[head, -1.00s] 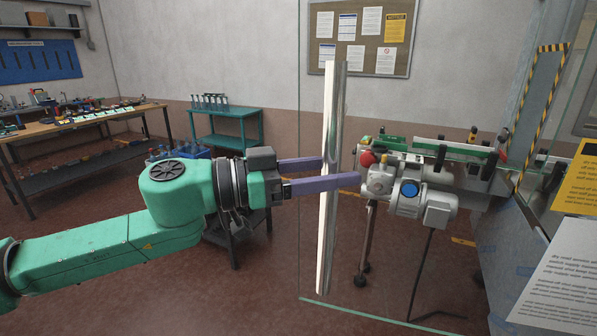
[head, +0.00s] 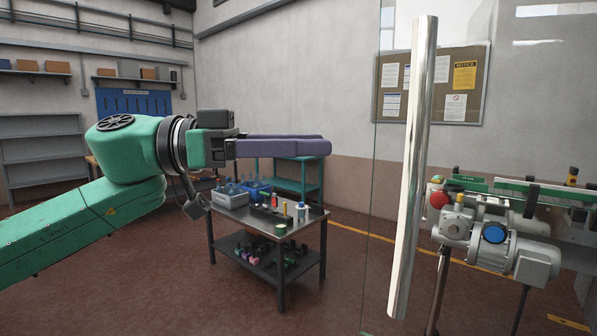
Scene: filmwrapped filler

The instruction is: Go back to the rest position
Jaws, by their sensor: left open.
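My left gripper (head: 326,146) comes in from the left on its green arm, with purple fingers pointing right. It is open with nothing between its fingers, seen nearly edge-on. It is in the air, in front of and above a dark metal table. A tall shiny metal handle bar (head: 415,170) on a clear glass panel stands to its right, apart from the fingertips. My right gripper does not show.
The dark table (head: 268,228) carries a grey bin (head: 229,197), a blue bin and small bottles. A conveyor with a motor (head: 495,233) stands behind the glass at right. A teal table (head: 310,185) stands farther back. Open floor lies at the lower middle.

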